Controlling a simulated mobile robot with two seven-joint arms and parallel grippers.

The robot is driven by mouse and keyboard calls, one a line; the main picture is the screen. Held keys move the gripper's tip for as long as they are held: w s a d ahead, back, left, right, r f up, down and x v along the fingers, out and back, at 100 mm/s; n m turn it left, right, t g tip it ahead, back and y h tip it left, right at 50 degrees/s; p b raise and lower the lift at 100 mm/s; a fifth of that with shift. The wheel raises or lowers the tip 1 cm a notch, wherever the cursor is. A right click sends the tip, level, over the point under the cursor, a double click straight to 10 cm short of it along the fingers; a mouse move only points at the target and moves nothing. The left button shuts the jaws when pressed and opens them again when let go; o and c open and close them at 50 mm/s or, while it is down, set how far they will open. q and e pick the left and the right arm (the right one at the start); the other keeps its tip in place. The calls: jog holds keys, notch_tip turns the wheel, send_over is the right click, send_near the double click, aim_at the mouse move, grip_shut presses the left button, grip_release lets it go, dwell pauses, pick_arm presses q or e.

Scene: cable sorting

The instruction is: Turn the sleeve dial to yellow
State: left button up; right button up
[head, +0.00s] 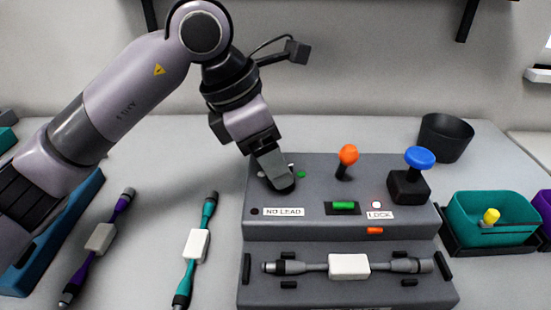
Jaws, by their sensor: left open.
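My left gripper (276,178) points down over the left part of the grey box (400,222), above the "NO LEAD" label (284,211). The sleeve dial is mostly or wholly hidden behind its fingers. A small green mark (301,174) shows just right of the fingers, and a pale mark shows beside them. I cannot see a yellow mark or where the dial points. The left gripper is open; whether its fingers are around the dial or touching it cannot be told. My right gripper is not in view.
An orange-knobbed lever (348,156) and a blue-topped knob (420,158) stand on the box. A grey cable (349,266) lies in the front fixture. Purple (122,203) and teal (209,208) cables lie left. A teal bin (488,213) and black cup (445,138) stand right.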

pick_arm(q)
jog(key=shift+d+f, duration=0.25)
jog(key=shift+f, duration=0.35)
jog(key=shift+w, duration=0.1)
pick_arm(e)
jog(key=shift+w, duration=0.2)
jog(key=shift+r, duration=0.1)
pick_arm(q)
jog(key=c, duration=1)
jog(key=shift+c, duration=0.2)
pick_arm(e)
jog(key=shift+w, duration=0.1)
